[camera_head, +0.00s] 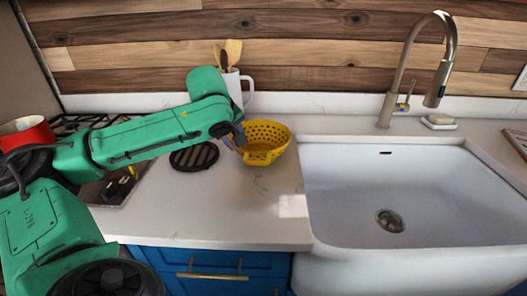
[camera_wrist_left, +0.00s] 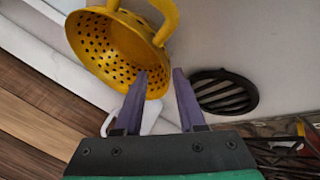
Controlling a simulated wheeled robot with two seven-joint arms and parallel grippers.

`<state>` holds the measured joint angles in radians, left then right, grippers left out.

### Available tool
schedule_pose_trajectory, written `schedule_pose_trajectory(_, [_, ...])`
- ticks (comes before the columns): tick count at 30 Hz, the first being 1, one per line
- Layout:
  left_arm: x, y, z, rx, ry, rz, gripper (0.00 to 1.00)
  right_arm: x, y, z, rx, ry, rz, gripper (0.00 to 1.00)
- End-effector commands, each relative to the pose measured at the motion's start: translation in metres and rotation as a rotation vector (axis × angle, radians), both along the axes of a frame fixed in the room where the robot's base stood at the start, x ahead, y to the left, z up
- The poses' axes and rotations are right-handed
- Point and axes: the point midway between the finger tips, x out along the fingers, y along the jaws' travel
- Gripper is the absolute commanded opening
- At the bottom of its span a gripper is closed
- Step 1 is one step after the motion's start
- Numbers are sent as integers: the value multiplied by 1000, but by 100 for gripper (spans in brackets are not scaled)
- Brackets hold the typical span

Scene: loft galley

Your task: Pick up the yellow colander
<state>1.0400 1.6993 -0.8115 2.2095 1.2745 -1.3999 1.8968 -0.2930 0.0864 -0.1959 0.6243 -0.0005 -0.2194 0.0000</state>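The yellow colander (camera_head: 264,151) stands on the pale counter, left of the sink; its perforated bowl and a looped handle also show in the left wrist view (camera_wrist_left: 100,48). My left gripper (camera_head: 236,143) is at the colander's left side. In the left wrist view its two purple fingers (camera_wrist_left: 160,75) are apart with nothing shut between them. One finger overlaps the colander's bowl near the rim and the other lies outside the rim. Whether either finger touches it I cannot tell. My right gripper is not in view.
A black round trivet (camera_head: 194,157) lies left of the colander. A white mug (camera_head: 234,87) with wooden utensils stands behind. A red pot (camera_head: 27,133) is on the stove at left. The white sink (camera_head: 345,225) and tap (camera_head: 398,85) are at right. The front counter is clear.

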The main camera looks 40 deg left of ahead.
Motion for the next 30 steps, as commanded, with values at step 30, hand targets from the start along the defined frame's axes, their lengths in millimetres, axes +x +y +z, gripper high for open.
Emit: schedule_pose_trajectory(30, [38, 18, -72, 0, 1, -1, 0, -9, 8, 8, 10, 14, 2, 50])
